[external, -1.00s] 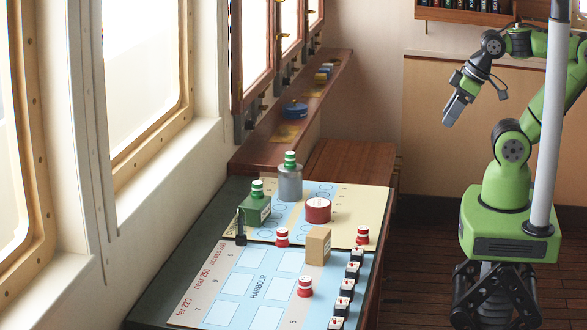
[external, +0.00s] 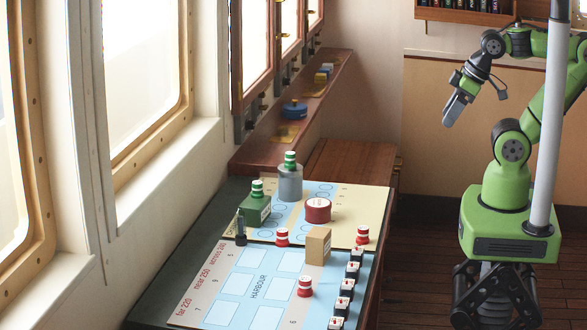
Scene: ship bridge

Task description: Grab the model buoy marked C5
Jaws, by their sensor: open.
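Several model buoys stand on and around the chart board (external: 237,257). Three red-and-white ones are on the board: one left of the tan block (external: 282,237), one at the right edge (external: 362,235), and one lower down (external: 305,287). Two green-and-white buoys sit raised, one on the green box (external: 257,188) and one on the grey cylinder (external: 290,160). The marks on the buoys are too small to read, so I cannot tell which is C5. My gripper (external: 449,118) is open and empty, in the air right of the table and well away from the buoys.
A tan block (external: 318,246), a dark red cylinder (external: 318,210), a green box (external: 255,209) and a grey cylinder (external: 290,184) stand on the board. Several small dark-and-white pieces (external: 347,288) line its right edge. A dark upright piece (external: 241,228) stands at left. A window wall borders the table.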

